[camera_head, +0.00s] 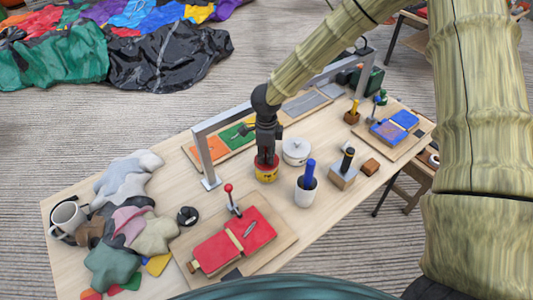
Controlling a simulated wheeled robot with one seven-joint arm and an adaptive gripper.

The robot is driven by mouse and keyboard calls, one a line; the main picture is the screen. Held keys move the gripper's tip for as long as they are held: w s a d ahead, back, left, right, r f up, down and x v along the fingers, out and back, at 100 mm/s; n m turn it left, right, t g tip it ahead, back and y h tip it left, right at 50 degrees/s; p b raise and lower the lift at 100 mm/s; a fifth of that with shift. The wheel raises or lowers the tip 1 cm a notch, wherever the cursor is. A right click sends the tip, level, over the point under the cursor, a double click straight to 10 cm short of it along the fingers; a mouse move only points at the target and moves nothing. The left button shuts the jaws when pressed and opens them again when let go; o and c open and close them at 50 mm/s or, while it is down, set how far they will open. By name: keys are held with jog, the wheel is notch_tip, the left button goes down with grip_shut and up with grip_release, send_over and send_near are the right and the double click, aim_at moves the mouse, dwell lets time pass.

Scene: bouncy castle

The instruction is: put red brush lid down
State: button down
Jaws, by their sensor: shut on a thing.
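My gripper (267,153) points down over the middle of the wooden table and is shut on the red brush lid (259,161). The red lid shows at the fingertips, just at the top of a small yellow pot (267,176). I cannot tell whether the lid rests on the pot or is slightly above it. The fingers hide part of the lid.
A white lidded pot (297,152) stands close right of my gripper. A white cup with a blue handle (305,194) stands in front right. A red board (234,246) lies in front. A grey metal frame (205,155) stands behind. Grey cloth pieces (128,185) lie left.

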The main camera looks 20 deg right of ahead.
jog(key=shift+f, duration=0.1)
jog(key=c, duration=1.3)
grip_release()
jog(key=shift+o, duration=0.2)
notch_tip(320, 180, up, 12)
jog(key=shift+r+b, duration=0.1)
jog(key=shift+b, duration=0.55)
